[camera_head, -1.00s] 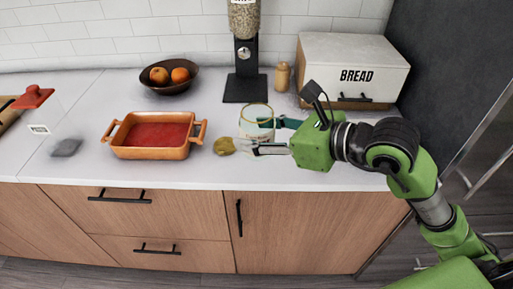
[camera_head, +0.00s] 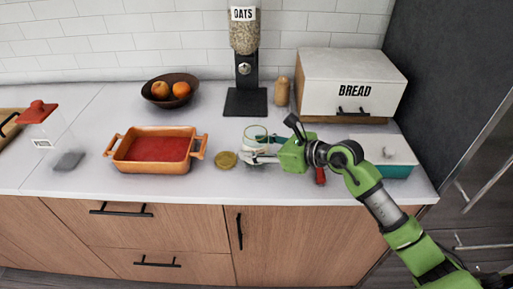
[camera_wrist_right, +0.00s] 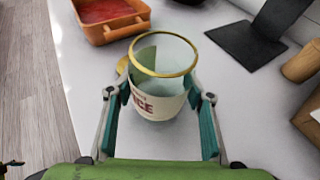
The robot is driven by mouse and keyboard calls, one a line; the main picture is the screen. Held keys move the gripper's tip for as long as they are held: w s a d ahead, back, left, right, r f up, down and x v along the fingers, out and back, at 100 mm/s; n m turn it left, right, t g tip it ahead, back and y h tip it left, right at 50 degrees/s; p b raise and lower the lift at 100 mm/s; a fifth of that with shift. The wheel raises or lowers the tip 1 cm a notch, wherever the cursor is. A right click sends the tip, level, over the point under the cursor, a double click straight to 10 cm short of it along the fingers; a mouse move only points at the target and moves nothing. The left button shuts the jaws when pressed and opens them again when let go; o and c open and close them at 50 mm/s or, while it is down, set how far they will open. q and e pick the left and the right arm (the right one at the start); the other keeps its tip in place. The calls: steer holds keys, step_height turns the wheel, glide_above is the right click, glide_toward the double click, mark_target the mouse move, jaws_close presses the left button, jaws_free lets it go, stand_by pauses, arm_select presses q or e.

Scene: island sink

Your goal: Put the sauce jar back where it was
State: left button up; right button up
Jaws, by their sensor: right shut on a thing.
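The sauce jar is a clear glass jar with a gold rim and a white label with dark red letters. In the right wrist view the jar (camera_wrist_right: 158,98) stands upright between the two teal-padded fingers of my right gripper (camera_wrist_right: 157,100). In the head view the jar (camera_head: 256,134) is partly hidden by my right gripper (camera_head: 260,153), which is shut on it. I cannot tell whether its base touches the counter. A gold lid (camera_head: 226,159) lies just left of it. My left gripper is not in view.
An orange baking dish (camera_head: 118,162) with red sauce stands left of the lid. A fruit bowl (camera_head: 170,98), oats dispenser (camera_head: 245,90), wooden shaker (camera_head: 282,91) and bread box (camera_head: 350,80) stand behind. A teal-and-white dish (camera_head: 395,160) and a red-handled thing (camera_head: 320,175) are at right.

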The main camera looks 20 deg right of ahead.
steer(key=shift+f, duration=0.5)
steer(key=o, duration=1.4)
steer(key=shift+f, duration=0.15)
steer(key=shift+s+d+r, duration=0.1)
steer(key=shift+d+r, duration=0.1)
steer(key=b+v, duration=0.2)
steer(key=v, duration=0.8)
steer(key=shift+s+d, duration=0.25)
steer(key=shift+s+d+r, duration=0.2)
steer(key=shift+s+r, duration=0.15)
